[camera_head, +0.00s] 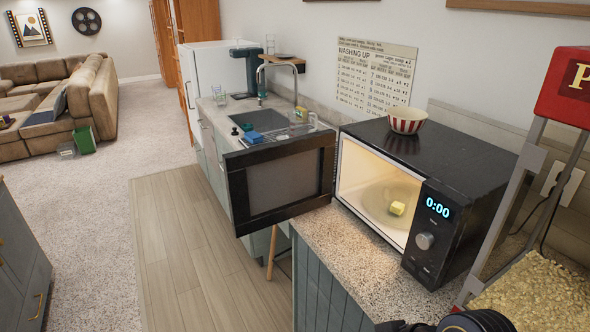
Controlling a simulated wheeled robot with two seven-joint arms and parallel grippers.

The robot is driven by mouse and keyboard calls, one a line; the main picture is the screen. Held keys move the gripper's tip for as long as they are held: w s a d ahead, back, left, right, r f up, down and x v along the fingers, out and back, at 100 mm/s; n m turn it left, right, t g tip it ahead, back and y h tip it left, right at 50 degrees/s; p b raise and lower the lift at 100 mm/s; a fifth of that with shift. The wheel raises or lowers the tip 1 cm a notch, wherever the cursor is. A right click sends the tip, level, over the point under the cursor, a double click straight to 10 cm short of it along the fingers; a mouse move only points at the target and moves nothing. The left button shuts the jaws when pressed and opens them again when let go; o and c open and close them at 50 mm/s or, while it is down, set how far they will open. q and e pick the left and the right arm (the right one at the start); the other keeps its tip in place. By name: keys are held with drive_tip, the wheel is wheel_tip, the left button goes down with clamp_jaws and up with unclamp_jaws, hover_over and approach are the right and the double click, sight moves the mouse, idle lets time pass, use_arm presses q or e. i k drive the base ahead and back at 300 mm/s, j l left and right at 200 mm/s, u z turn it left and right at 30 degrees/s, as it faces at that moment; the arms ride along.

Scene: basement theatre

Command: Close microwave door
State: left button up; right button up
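The black microwave (455,170) stands on the speckled counter at the right, its front facing left and toward me. Its door (282,182) is wide open, swung out to the left past the counter edge. The control panel (430,228) reads 0:00 and has a round knob. No fingers of my left or right gripper show, and nothing is seen touching the door.
A red-and-white striped bowl (407,120) sits on the microwave. A popcorn machine (545,200) stands close at the right. The speckled counter (350,255) is bare in front of the microwave. A sink and tap (280,65) lie behind the door. Wooden floor (185,240) is clear at the left.

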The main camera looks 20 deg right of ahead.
sight(268, 184)
drive_tip(key=i+j+z, duration=0.15)
drive_tip(key=i+z, duration=0.35)
drive_tip(key=i+j+z, duration=0.3)
drive_tip(key=z, duration=0.15)
drive_tip(key=i+j+z, duration=0.3)
drive_tip(key=j+z, duration=0.2)
drive_tip(key=i+j+z, duration=0.2)
drive_tip(key=j+z, duration=0.25)
drive_tip(key=i+j+z, duration=0.1)
drive_tip(key=j+z, duration=0.4)
drive_tip(key=j, duration=0.1)
